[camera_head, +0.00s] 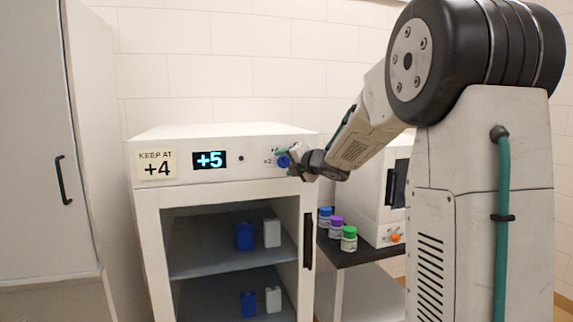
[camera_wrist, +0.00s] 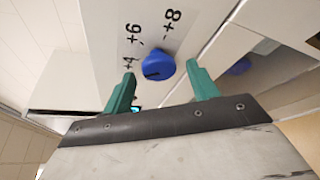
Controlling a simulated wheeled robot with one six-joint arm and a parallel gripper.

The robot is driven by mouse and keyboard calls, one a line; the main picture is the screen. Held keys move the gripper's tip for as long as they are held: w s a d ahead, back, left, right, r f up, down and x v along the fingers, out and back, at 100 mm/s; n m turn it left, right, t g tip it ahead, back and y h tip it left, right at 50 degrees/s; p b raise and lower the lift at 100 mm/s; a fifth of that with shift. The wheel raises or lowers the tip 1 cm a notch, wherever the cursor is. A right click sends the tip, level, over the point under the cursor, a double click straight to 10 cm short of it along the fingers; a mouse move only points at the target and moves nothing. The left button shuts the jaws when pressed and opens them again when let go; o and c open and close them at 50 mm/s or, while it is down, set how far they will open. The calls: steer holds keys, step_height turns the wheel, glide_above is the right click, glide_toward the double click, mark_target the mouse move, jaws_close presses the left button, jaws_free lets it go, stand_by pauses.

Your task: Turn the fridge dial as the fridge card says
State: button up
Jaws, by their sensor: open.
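The white fridge (camera_head: 225,140) has a card (camera_head: 157,165) reading "KEEP AT +4" and a lit display (camera_head: 209,160) reading "+5". Its blue dial (camera_head: 283,162) is at the right of the top panel, partly hidden by my gripper (camera_head: 288,158). In the wrist view the dial (camera_wrist: 158,67) lies between the two green fingertips of my gripper (camera_wrist: 161,70), with a visible gap on each side. The marks +4, +6 and +8 show around it. A dark mark shows on the dial's face, toward its lower left in that view. My gripper is open and holds nothing.
Below the panel, shelves hold blue and white containers (camera_head: 244,237). Right of the fridge, a dark-topped table (camera_head: 365,254) carries jars with blue, purple and green lids (camera_head: 349,238) and a white appliance (camera_head: 375,200). A tall white cabinet (camera_head: 50,150) stands at the left.

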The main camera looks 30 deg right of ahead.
steer(key=v, duration=0.7)
steer(key=shift+s, duration=0.25)
steer(key=shift+r, duration=0.1)
steer(key=s+d+f+m+g+h, duration=0.3)
steer(key=d+f+m+h, duration=0.3)
steer(key=m, duration=0.3)
steer(key=s+a+f+m+g+h, duration=0.1)
steer(key=s+f+m+g, duration=0.15)
steer(key=s+m, duration=0.3)
steer(key=s+a+f+m+g+h, duration=0.1)
steer(key=s+a+f+m+g, duration=0.1)
steer(key=s+m+g, duration=0.3)
steer(key=s+a+f+m+g+y, duration=0.2)
steer(key=s+a+y, duration=0.1)
steer(key=s+a, duration=0.8)
steer(key=s+a+f+m+g+y, duration=0.1)
steer(key=s+a+m+g+y, duration=0.1)
steer(key=s+a, duration=1)
steer(key=a+m+y, duration=0.1)
steer(key=a, duration=0.1)
steer(key=shift+s+a+f+y, duration=0.15)
steer(key=shift+a+f+y, duration=0.2)
steer(key=shift+f+y, duration=0.05)
